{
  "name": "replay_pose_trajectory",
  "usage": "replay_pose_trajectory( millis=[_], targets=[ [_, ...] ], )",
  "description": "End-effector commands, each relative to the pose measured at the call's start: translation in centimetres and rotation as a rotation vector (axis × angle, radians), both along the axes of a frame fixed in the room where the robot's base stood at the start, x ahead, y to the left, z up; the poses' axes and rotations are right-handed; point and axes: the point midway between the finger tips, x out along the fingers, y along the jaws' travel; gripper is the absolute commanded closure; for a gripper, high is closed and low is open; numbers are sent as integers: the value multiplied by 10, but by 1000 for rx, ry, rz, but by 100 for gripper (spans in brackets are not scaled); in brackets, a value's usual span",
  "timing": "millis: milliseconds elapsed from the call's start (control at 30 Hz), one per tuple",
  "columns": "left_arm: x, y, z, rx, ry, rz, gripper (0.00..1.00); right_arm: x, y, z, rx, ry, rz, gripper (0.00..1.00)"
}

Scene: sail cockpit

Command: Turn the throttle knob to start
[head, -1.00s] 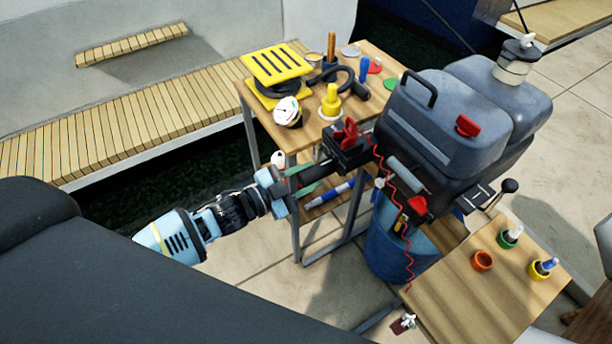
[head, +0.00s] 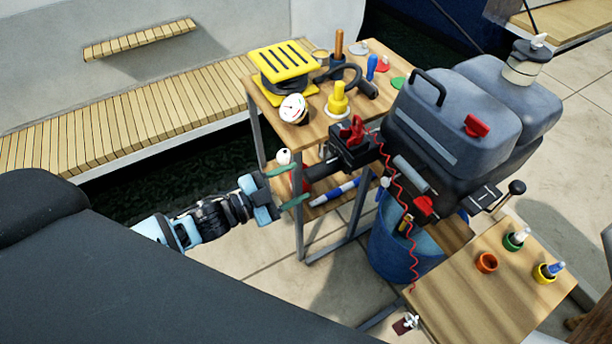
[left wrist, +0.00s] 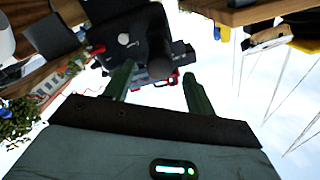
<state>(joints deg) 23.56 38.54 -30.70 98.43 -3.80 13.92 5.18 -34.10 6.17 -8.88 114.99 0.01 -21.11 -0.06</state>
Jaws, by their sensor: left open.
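The grey outboard motor (head: 455,120) stands at the right with a black tiller arm reaching left from it. The black throttle grip (head: 322,171) is at the tiller's free end, with a bit of red beside its tip. My left gripper (head: 289,186) is open just left of the grip's end, its green fingers apart. In the left wrist view the grip's dark rounded end (left wrist: 158,55) lies between and beyond the fingertips, with nothing clamped. My right gripper is not in view.
A wooden stand (head: 310,128) behind holds a yellow-topped device (head: 283,65), a gauge (head: 293,108) and small items. A blue bucket (head: 395,250) is under the motor. A wooden table (head: 475,295) with coloured cups is at the front right. Dock floor lies open below my left arm.

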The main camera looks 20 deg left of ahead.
Motion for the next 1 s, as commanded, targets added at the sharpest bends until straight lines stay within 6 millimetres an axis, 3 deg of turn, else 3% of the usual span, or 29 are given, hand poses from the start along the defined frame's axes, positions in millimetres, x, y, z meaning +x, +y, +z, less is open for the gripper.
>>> replay_pose_trajectory(
  millis=[100, 333, 867, 1000],
  targets=[
    [-13, 10, -1, 1, 2, 0, 44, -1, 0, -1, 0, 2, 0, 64],
    [-22, 17, 1, -1, -1, -1, 44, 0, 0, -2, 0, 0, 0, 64],
    [-23, 17, 0, -2, 1, 1, 44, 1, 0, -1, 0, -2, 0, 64],
    [-34, 13, -7, -23, 46, 30, 44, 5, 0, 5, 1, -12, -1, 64]
  ],
)
